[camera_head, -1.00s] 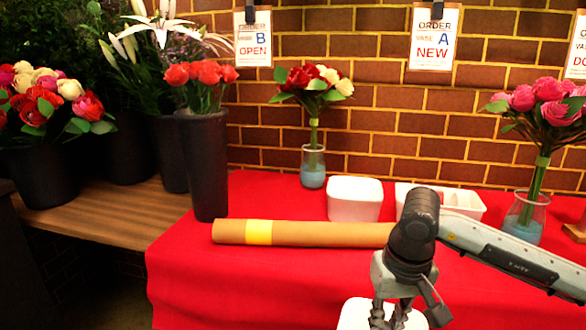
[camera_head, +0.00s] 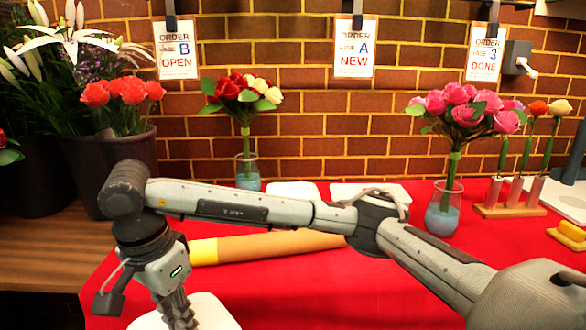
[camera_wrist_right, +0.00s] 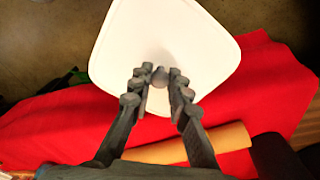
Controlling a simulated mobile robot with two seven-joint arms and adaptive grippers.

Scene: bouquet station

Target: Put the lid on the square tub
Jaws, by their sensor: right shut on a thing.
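The lid (camera_head: 215,312) is a white rounded-square plate. In the wrist view the lid (camera_wrist_right: 200,30) fills the upper middle, with a small knob (camera_wrist_right: 160,76) between my fingers. My right gripper (camera_head: 181,316) points down and is shut on the lid's knob; it also shows in the wrist view (camera_wrist_right: 160,90). The lid is held near the front left of the table. The white square tub (camera_head: 295,188) stands farther back, mostly hidden behind my right forearm. My left gripper is not in view.
A brown paper roll (camera_head: 270,245) with a yellow band lies between lid and tub. A white tray (camera_head: 350,190) is right of the tub. Glass vases with a red bouquet (camera_head: 248,175) and a pink bouquet (camera_head: 444,215) stand near. Red cloth (camera_head: 330,290) is clear in front.

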